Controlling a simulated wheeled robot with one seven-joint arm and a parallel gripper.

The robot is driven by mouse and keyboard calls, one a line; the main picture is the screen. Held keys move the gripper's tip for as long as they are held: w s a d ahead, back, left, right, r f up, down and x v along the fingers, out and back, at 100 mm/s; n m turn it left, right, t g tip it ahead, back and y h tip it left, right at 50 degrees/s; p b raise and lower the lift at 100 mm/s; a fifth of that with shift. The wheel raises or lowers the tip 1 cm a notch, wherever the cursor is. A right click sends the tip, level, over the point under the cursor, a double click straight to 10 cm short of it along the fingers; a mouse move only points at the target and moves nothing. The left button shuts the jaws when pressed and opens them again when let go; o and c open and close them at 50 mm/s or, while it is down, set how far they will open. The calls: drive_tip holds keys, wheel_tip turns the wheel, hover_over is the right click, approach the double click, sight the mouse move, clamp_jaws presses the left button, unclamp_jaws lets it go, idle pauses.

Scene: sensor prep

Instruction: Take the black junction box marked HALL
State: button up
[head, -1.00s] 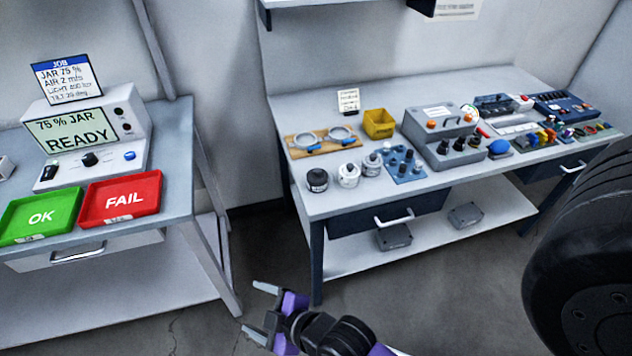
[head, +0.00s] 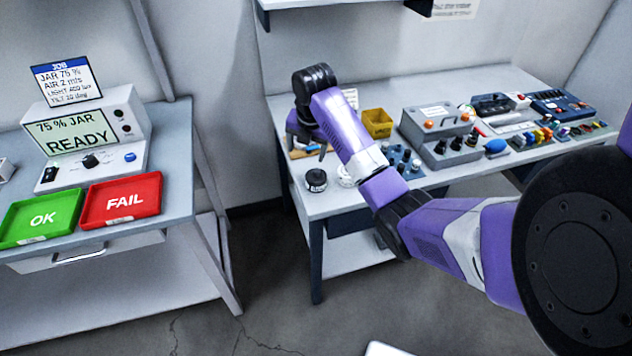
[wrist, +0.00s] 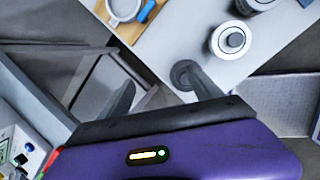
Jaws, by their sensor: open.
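No HALL marking is legible in any view. A small round black box with a white label (head: 316,181) stands at the front left of the bench, its text too small to read. In the wrist view a dark round thing (wrist: 181,72), apparently the same box, is partly covered by one finger. My gripper (head: 306,151) is open and empty, pointing down over the bench's left end, above and behind the black box. The open fingers also show in the wrist view (wrist: 157,84), apart from each other with nothing between them.
A white jar (wrist: 232,40) stands close beside the black box. A wooden board with round rings (wrist: 122,10) lies behind. A yellow bin (head: 377,123) and grey device (head: 440,135) stand to the right. Green OK (head: 42,216) and red FAIL (head: 121,200) trays are on the left table.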

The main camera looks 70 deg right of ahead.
sight(316, 171)
drive_tip(key=s, duration=0.1)
drive_tip(key=s+n+g, duration=0.1)
drive_tip(key=s+n+y, duration=0.1)
drive_tip(key=shift+s+a+f+g, duration=0.15)
drive_tip(key=shift+a+f+g, duration=0.1)
drive_tip(key=shift+g, duration=0.15)
wheel_tip(316, 171, down, 2)
drive_tip(key=shift+s+f+n, duration=0.1)
drive_tip(key=shift+f+n, duration=0.05)
drive_tip(key=shift+n, duration=0.15)
wheel_tip(316, 171, down, 4)
drive_tip(key=shift+a+f+p, duration=0.15)
drive_tip(key=shift+p, duration=0.5)
drive_tip(key=shift+f, duration=0.5)
drive_tip(key=c, duration=1.3)
drive_tip(key=shift+c, duration=0.2)
drive_tip(key=shift+r, duration=0.15)
drive_tip(key=r, duration=1)
drive_tip(key=shift+w+r, duration=0.15)
drive_tip(key=shift+w, duration=0.05)
wheel_tip(316, 171, up, 10)
drive_tip(key=p, duration=0.6)
drive_tip(key=shift+f, duration=0.25)
